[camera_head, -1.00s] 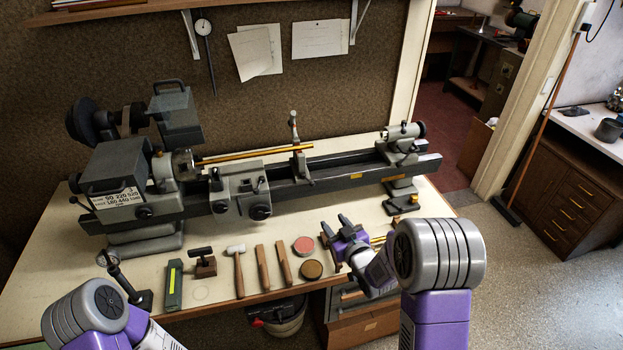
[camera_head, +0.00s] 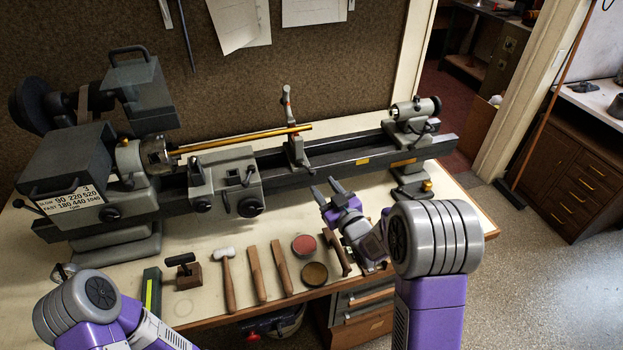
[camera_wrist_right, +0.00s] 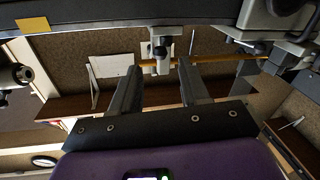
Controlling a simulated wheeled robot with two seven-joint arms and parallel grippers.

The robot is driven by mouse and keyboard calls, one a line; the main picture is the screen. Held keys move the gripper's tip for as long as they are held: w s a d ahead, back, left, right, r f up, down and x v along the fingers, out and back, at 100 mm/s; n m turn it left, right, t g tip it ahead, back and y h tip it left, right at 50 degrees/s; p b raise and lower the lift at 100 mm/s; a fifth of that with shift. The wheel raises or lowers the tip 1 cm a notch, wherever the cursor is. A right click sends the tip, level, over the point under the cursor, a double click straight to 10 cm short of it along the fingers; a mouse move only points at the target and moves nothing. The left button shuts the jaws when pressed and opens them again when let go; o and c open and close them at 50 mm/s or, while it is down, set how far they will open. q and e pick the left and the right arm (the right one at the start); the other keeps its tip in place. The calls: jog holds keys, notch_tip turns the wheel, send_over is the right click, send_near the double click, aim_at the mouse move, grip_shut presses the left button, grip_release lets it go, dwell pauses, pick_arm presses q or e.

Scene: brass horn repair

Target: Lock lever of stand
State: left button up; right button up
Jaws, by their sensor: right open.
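The grey stand (camera_head: 294,145) stands upright on the lathe bed, near the right end of a brass tube (camera_head: 240,138). Its upper arm points up above the tube. A small dark part at its foot may be its lever; I cannot tell its position. My right gripper (camera_head: 323,186) is open and empty, in front of the bed and below the stand, apart from it. In the right wrist view the stand (camera_wrist_right: 161,45) shows between the two open fingers, farther off, with the tube (camera_wrist_right: 205,60) behind it. My left gripper is out of view; only part of its arm shows.
The lathe headstock (camera_head: 75,175) is at the left, the tailstock (camera_head: 412,125) at the right. The carriage (camera_head: 225,180) sits left of the stand. A mallet (camera_head: 228,275), wooden tools and two round tins (camera_head: 303,245) lie along the bench front, close to my right arm.

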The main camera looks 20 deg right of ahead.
aim_at(313, 172)
jog(key=x, duration=0.7)
jog(key=shift+w, duration=0.25)
grip_shut()
